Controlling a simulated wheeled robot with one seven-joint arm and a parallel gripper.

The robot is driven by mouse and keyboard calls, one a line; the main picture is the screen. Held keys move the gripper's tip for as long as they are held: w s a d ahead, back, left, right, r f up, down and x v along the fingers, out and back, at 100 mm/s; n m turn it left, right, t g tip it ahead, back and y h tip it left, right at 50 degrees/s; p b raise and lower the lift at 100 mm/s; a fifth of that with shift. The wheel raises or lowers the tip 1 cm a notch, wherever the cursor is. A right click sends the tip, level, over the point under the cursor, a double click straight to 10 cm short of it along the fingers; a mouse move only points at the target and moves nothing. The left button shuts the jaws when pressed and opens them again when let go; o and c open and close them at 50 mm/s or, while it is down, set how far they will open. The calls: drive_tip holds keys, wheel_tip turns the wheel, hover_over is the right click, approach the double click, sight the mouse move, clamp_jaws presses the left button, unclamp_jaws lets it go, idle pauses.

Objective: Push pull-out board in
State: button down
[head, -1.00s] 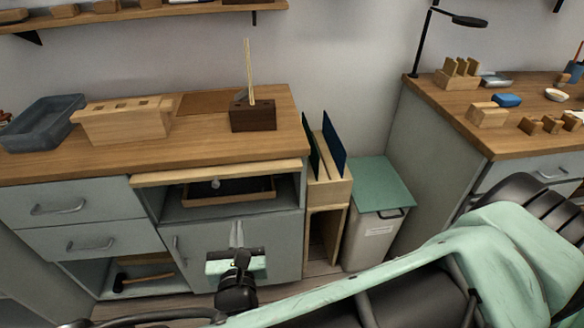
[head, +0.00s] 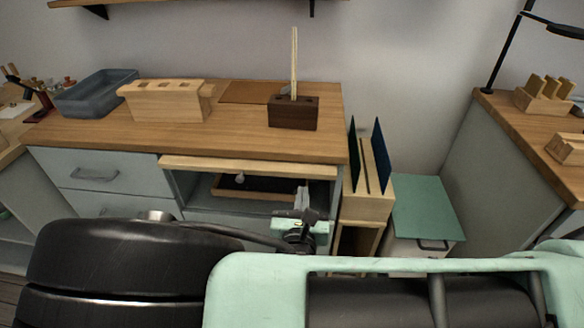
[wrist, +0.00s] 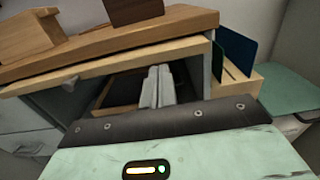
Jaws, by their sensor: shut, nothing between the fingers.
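The pull-out board (head: 285,170) is a pale wood slab under the darker worktop of the grey-green cabinet. It juts out past the worktop's front edge, with a small round knob (head: 240,178) at its front. It also crosses the wrist view (wrist: 115,72), with the knob at the left (wrist: 70,84). My gripper (head: 302,190) is shut and empty, in front of the open bay below the board's right half. In the wrist view its fingertips (wrist: 158,72) appear just below the board's front edge. I cannot tell whether they touch it.
A wooden tray (head: 225,192) with dark contents lies in the bay. On the worktop (head: 222,132) are a dark block with sticks (head: 293,115), a pale slotted block (head: 165,104) and a grey bin (head: 95,97). A panel rack (head: 368,204) and a green-lidded bin (head: 428,205) stand right.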

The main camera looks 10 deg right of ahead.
sight(304, 175)
drive_tip(key=shift+b+x, duration=0.55)
drive_tip(key=shift+x, duration=1.4)
drive_tip(key=shift+p+x, duration=0.65)
drive_tip(key=shift+x, duration=1.5)
drive_tip(key=shift+r, duration=0.15)
